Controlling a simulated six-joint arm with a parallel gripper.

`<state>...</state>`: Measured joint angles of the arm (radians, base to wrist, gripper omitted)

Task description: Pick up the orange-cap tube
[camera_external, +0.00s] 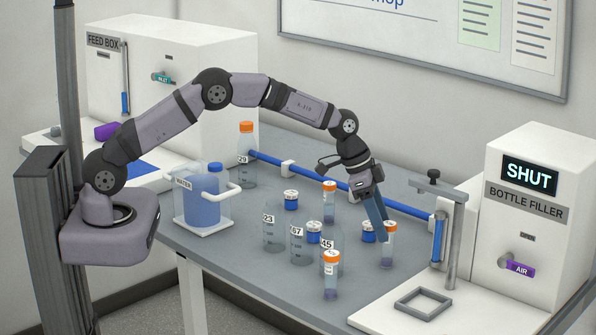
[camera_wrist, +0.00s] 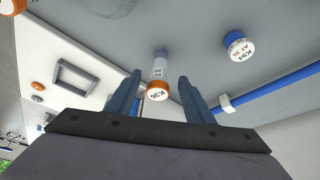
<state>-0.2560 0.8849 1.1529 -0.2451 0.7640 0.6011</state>
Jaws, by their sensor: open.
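Several orange-cap tubes stand on the grey table. One (camera_external: 389,250) is at the right, one (camera_external: 331,282) at the front and one (camera_external: 329,208) farther back. My gripper (camera_external: 384,238) points down at the right-hand tube, its fingers partly overlapping it in the external view. In the wrist view my gripper (camera_wrist: 159,78) is open, and an orange-cap tube (camera_wrist: 157,70) marked K36 shows between the two fingers, apparently not clamped. The exact gap between fingers and tube is hard to tell.
Blue-capped vials (camera_external: 368,232) stand close by; one (camera_wrist: 237,45) shows at the wrist view's right. Clear bottles (camera_external: 301,246) stand left. A blue rail (camera_external: 405,208) runs behind. The bottle filler (camera_external: 530,215) stands right, with a square frame (camera_external: 423,291) on its base.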

